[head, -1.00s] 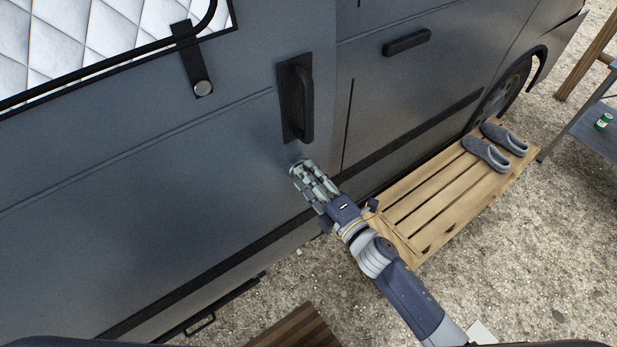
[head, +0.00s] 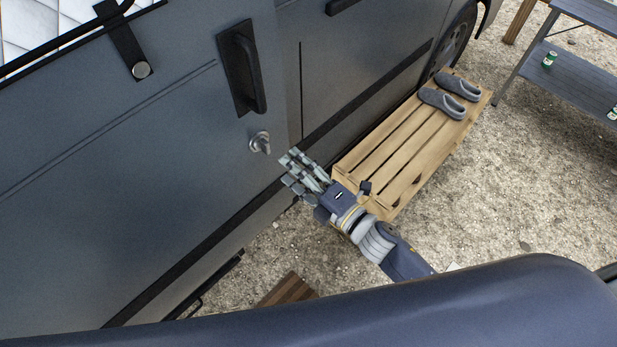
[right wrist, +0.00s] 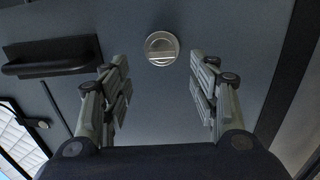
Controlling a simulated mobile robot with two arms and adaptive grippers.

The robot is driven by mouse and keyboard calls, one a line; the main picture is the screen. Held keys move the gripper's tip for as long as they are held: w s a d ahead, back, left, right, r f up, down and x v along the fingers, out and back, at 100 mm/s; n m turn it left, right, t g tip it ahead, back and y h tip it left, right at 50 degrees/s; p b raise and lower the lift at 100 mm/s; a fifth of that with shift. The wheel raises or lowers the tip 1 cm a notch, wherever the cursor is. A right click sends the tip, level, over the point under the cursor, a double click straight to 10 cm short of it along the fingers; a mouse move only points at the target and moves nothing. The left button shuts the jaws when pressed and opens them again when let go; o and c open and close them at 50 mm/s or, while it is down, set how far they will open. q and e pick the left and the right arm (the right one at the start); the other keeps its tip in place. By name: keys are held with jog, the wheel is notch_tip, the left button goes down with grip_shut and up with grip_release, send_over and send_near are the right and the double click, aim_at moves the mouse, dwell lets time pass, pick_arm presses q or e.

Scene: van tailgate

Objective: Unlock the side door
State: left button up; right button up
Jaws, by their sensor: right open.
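The side door (head: 130,190) of the grey van fills the left of the head view, with a black pull handle (head: 243,72) on it. Below the handle is a round metal lock knob (head: 260,142). My right gripper (head: 290,172) is just to the lower right of the knob, apart from it. In the right wrist view the knob (right wrist: 161,48) lies ahead, between and beyond the two open fingers (right wrist: 160,92), its grip bar roughly level in the picture. Nothing is between the fingers. My left gripper is not in view.
A slatted wooden step (head: 405,150) with grey slippers (head: 450,94) stands beside the van, close to my right forearm. A metal shelf table (head: 575,75) with cans is at the upper right. Gravel between them is clear.

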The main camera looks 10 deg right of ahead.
jog(key=shift+v, duration=2.2)
jog(key=s+d+f+m+g+h, duration=0.25)
jog(key=d+f+m, duration=0.2)
jog(key=f, duration=0.65)
jog(key=s+d+f+m+g+h, duration=0.1)
jog(key=s+d+f+m+h, duration=0.3)
jog(key=f, duration=0.7)
jog(key=s+d+f+m+g+h, duration=0.2)
jog(key=d+f+m, duration=0.25)
jog(key=f, duration=0.65)
jog(key=s+d+f+m+g, duration=0.1)
jog(key=s+f+m+g, duration=0.1)
jog(key=s+f, duration=0.3)
jog(key=s+d+f+m+g+h, duration=0.1)
jog(key=s+f+m+g, duration=0.2)
jog(key=s, duration=1)
jog(key=s+d+f+m+g+h, duration=0.1)
jog(key=s+f+m+g, duration=0.2)
jog(key=s+f, duration=0.5)
jog(key=shift+s+m, duration=0.5)
jog(key=shift+m, duration=0.4)
jog(key=shift+d, duration=0.1)
jog(key=shift+c, duration=0.6)
